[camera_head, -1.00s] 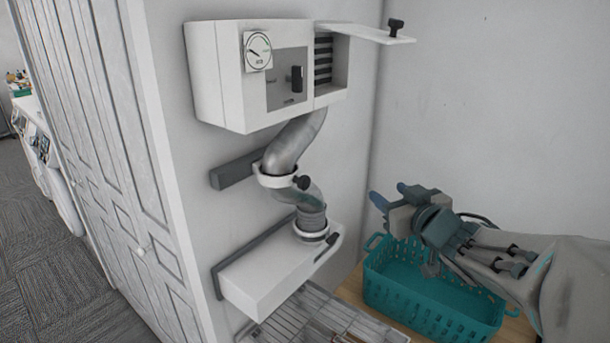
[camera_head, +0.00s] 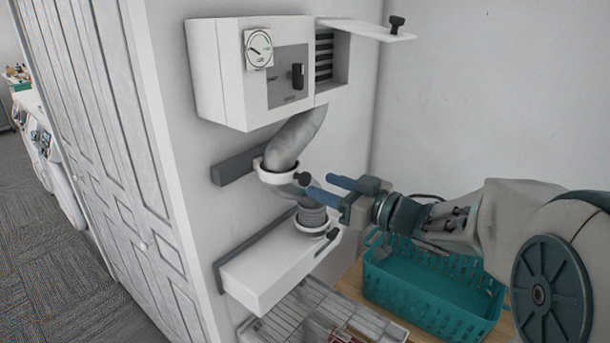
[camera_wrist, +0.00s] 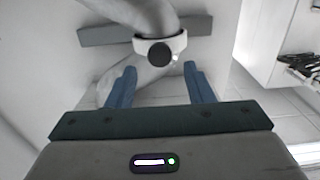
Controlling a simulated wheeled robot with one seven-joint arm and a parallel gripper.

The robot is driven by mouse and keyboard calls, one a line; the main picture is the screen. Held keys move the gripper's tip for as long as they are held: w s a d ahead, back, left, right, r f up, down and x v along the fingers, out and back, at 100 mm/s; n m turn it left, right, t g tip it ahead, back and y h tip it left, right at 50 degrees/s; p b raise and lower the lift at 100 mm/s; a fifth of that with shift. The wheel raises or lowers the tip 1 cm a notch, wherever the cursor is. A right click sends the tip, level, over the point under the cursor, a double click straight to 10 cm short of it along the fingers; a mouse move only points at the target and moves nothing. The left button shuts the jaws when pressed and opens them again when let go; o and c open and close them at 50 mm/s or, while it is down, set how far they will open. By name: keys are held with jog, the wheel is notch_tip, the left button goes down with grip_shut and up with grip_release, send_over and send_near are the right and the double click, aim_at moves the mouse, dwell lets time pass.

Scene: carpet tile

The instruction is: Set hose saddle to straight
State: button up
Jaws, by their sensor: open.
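The hose saddle (camera_head: 268,174) is a white ring around the grey hose (camera_head: 292,142), on a dark wall rail (camera_head: 232,166). Its black knob (camera_head: 302,178) points out from the wall. The hose bends sideways at the saddle, between the upper box and the lower fitting. My gripper (camera_head: 318,185) is open, its blue fingers pointing at the knob. In the wrist view the saddle (camera_wrist: 177,43) and its round knob (camera_wrist: 160,54) lie just beyond and between the fingertips (camera_wrist: 160,68). I see no clear contact. My fingers hide part of the lower hose in the head view.
A white box (camera_head: 225,75) with a gauge and an open flap (camera_head: 365,30) hangs above. A white lower box (camera_head: 265,275) with a hose collar sits below. Cabinet doors are at left.

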aim_at(308, 178)
jog(key=x, duration=0.6)
jog(key=shift+a, duration=0.1)
grip_shut()
jog(key=shift+w+p, duration=0.1)
jog(key=shift+p, duration=0.25)
